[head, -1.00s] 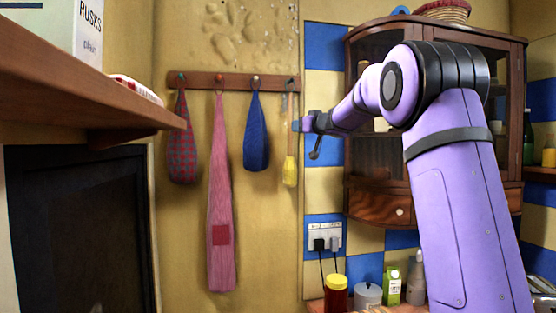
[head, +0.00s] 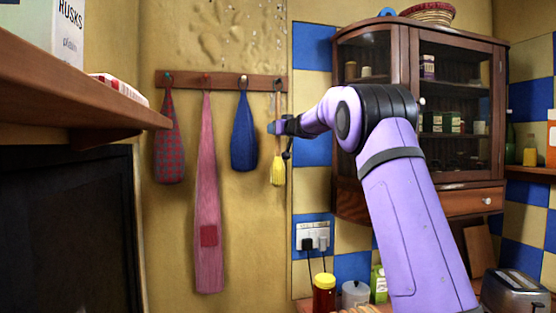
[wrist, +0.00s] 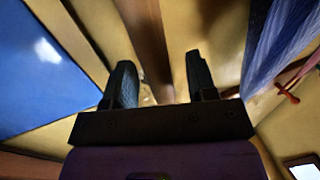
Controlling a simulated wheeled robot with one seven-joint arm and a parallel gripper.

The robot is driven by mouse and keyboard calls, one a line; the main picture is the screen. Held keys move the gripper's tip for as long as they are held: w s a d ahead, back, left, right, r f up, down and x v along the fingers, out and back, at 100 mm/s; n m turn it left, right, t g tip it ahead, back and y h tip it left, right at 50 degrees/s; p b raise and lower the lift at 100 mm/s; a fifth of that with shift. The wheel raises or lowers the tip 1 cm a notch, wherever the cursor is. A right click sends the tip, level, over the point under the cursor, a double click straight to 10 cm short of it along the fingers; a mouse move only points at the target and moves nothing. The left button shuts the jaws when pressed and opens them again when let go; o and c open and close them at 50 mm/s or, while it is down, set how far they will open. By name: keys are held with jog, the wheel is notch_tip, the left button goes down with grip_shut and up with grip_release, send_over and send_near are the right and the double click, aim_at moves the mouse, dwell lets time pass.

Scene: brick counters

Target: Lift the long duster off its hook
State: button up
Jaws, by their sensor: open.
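The long duster (head: 278,172) hangs head down at the right end of the wooden peg rail (head: 222,80), its yellow head at the bottom and its thin handle running up to a peg. My gripper (head: 273,127) is open at the height of the handle, above the yellow head, and overlaps the handle in the head view. In the wrist view a brown shaft (wrist: 149,45), apparently the handle, runs between the two spread fingers of my gripper (wrist: 160,82). Contact cannot be told. The duster's head is not clearly seen there.
A blue cloth (head: 244,130) hangs just left of the duster; it shows in the wrist view (wrist: 275,40). A long pink cloth (head: 208,180) and a red checked one (head: 169,140) hang further left. A glass-fronted cabinet (head: 344,190) stands right. A socket (head: 313,235) is below.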

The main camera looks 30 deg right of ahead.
grip_shut()
jog(key=s+a, duration=0.2)
jog(key=s, duration=0.6)
jog(key=s+a+r, duration=0.1)
jog(key=s+a, duration=0.2)
jog(key=s, duration=0.6)
jog(key=shift+s+r, duration=0.2)
jog(key=shift+r, duration=0.05)
